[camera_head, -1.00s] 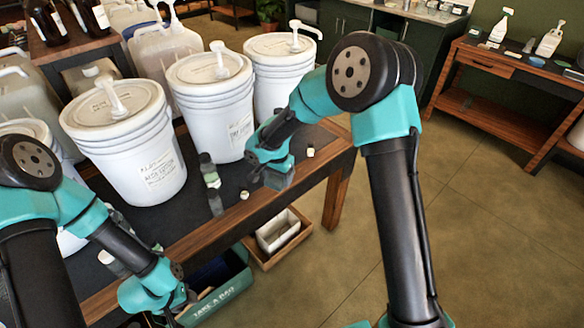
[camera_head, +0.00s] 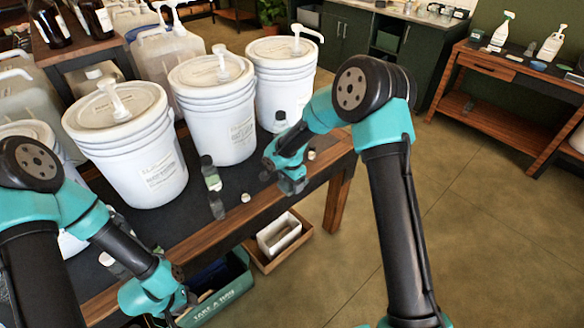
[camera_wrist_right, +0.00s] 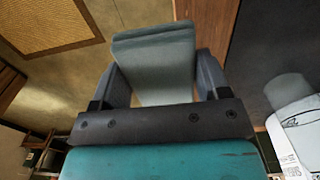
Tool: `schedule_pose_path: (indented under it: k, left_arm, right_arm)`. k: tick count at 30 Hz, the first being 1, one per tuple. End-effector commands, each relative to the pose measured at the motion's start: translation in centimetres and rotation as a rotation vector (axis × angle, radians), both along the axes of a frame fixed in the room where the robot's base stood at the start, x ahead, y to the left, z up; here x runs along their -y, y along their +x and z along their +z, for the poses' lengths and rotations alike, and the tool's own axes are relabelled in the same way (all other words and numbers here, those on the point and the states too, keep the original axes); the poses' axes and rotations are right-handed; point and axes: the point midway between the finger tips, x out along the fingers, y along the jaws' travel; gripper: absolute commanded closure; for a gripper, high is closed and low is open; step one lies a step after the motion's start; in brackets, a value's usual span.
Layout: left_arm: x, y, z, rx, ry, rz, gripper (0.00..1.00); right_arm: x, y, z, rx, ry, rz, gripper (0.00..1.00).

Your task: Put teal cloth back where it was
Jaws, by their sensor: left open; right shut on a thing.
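My right gripper (camera_head: 291,182) is shut on a flat, dull grey-teal piece, which I take for the teal cloth. In the right wrist view the cloth (camera_wrist_right: 155,65) stands out between the two fingers of the right gripper (camera_wrist_right: 160,85). In the head view it is small and mostly hidden by the gripper, near the front edge of the dark table (camera_head: 235,208). I cannot tell whether it touches the table. My left gripper (camera_head: 170,312) is open at the bottom of the head view, in front of the table, its tips partly cut off.
White pump buckets (camera_head: 130,150) line the table. A small dark bottle (camera_head: 211,175) and a small cap (camera_head: 245,197) stand near the front edge. A green crate (camera_head: 220,295) and a wooden tray (camera_head: 278,240) are below. The floor to the right is clear.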

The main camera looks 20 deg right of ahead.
Motion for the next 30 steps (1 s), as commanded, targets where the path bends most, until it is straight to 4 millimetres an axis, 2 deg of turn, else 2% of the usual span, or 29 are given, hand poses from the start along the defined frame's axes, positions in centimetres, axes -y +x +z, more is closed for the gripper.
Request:
schedule_pose_path:
  k: [6,18,24,30]
  left_arm:
    - [0.0,0.0,0.0,0.000,0.000,0.000,0.57]
    - [0.0,0.0,0.0,0.000,0.000,0.000,0.57]
    - [0.0,0.0,0.0,0.000,0.000,0.000,0.57]
    - [0.0,0.0,0.0,0.000,0.000,0.000,0.57]
  right_arm:
    - [1.1,3.9,-0.5,0.000,0.000,-0.002,0.57]
    - [2.9,10.1,-1.1,0.000,0.000,-0.002,0.57]
    - [3.3,11.7,-1.2,-0.001,0.000,0.000,0.57]
    - [3.3,11.8,-1.2,-0.001,0.000,0.001,0.57]
